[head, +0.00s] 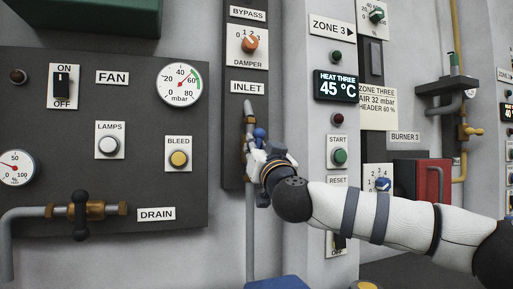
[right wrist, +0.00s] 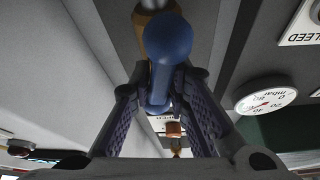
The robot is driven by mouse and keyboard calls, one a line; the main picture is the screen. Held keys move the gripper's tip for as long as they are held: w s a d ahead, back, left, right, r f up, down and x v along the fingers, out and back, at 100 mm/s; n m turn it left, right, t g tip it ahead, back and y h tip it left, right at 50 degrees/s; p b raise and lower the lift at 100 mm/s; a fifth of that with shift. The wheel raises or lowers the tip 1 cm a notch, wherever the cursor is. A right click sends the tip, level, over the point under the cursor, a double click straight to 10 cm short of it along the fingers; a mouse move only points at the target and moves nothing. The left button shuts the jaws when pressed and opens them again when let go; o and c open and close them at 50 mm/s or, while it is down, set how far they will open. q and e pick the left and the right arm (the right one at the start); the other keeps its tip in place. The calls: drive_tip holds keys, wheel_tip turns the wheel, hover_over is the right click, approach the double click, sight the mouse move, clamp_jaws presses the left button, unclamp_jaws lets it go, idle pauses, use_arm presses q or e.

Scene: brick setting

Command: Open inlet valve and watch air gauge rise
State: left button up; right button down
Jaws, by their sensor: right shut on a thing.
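The inlet valve sits on a vertical grey pipe below the INLET label (head: 247,88) in the head view. Its blue handle (head: 260,133) shows beside the brass fitting. In the right wrist view the round-ended blue handle (right wrist: 168,45) stands between my two fingers. My right gripper (head: 257,147) is shut on this handle, and its hand hides part of the valve. The round mbar gauge (head: 179,84) is on the dark panel to the left, with a green arc at its right. Its needle seems to point right, too small to read exactly. My left gripper is not in view.
A sign (head: 377,107) reads ZONE THREE, AIR 32 mbar, HEADER 60 %. The orange BYPASS DAMPER knob (head: 249,44) is above the valve. The yellow BLEED button (head: 179,158) is left, and the green START button (head: 340,156) is right. A black-handled DRAIN valve (head: 80,213) is lower left.

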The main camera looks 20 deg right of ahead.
idle(0.5)
drive_tip(key=c, duration=1.6)
unclamp_jaws()
drive_tip(key=v, duration=1.2)
drive_tip(key=shift+c, duration=0.3)
